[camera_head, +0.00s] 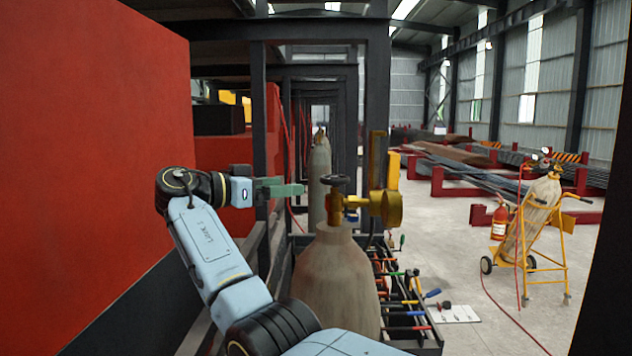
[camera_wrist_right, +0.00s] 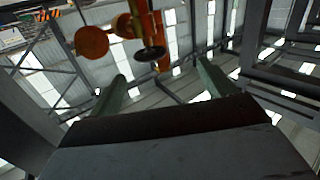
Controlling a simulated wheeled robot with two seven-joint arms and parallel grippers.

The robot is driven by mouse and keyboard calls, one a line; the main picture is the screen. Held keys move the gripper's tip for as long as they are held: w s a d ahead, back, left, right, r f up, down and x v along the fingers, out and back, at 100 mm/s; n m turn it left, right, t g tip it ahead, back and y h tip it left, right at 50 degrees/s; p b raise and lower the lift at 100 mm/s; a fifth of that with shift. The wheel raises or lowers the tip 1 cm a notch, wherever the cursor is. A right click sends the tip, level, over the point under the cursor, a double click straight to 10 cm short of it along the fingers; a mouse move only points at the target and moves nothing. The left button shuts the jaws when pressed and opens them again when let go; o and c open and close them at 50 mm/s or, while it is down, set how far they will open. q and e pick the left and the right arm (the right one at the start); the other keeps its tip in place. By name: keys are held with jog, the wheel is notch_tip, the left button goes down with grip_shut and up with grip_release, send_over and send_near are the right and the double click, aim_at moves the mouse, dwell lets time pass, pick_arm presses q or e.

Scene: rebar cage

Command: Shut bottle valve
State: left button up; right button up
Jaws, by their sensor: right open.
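A grey gas bottle (camera_head: 335,285) stands upright in the middle of the head view. On its neck is a brass valve (camera_head: 337,212) topped by a small dark handwheel (camera_head: 334,180). A brass fitting (camera_head: 385,208) juts out to the right of the valve. My right gripper (camera_head: 296,189) has green fingers pointing right toward the handwheel, with a small gap short of it. In the wrist view, its open, empty fingers (camera_wrist_right: 166,80) stand apart, with the handwheel (camera_wrist_right: 152,53) showing beyond them near the top. My left gripper is not in view.
A second bottle (camera_head: 320,170) stands behind. A large red panel (camera_head: 90,130) fills the left side, and dark steel posts (camera_head: 376,90) rise behind the valve. A rack of coloured-handled tools (camera_head: 405,310) is right of the bottle. A yellow bottle cart (camera_head: 540,230) stands on open floor at right.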

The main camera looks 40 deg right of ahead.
jog(key=f+n+t, duration=0.1)
jog(key=n+t, duration=0.2)
jog(key=t, duration=0.1)
jog(key=n+t+p, duration=0.1)
jog(key=n+t, duration=0.3)
jog(key=t, duration=0.3)
send_near(337, 176)
jog(key=shift+y, duration=0.4)
jog(key=p+x, duration=0.4)
jog(key=x, duration=0.6)
jog(key=shift+d+f, duration=0.1)
jog(key=shift+f, duration=0.05)
jog(key=shift+c, duration=0.2)
